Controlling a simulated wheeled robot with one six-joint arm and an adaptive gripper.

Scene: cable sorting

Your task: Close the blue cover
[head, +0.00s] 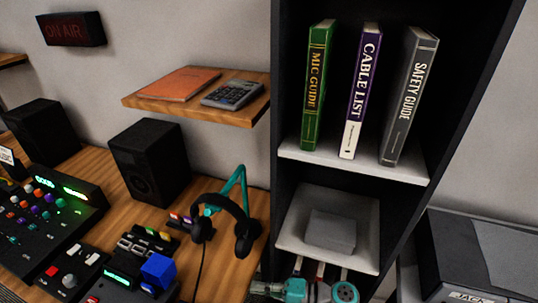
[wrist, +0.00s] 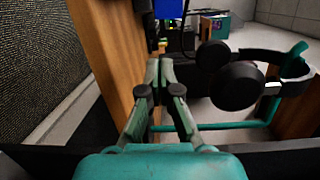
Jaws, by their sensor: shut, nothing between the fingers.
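The blue cover (head: 158,270) is a small bright blue box shape on a black panel at the front of the desk in the head view. It seems to stand up from the panel; its exact angle is hard to tell. A blue patch that looks like the same cover (wrist: 171,8) shows at the top edge of the wrist view, partly cut off. My gripper (wrist: 158,66) is shut and empty in the wrist view, apart from the blue patch, which lies beyond its fingertips. In the head view only teal parts of my arm show at the bottom edge.
Headphones (head: 222,225) hang on a teal stand, just right of my fingers in the wrist view (wrist: 235,78). A speaker (head: 150,162), a mixer (head: 50,212) and a dark shelf unit (head: 400,178) stand around. A wooden shelf (head: 240,112) overhangs the desk.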

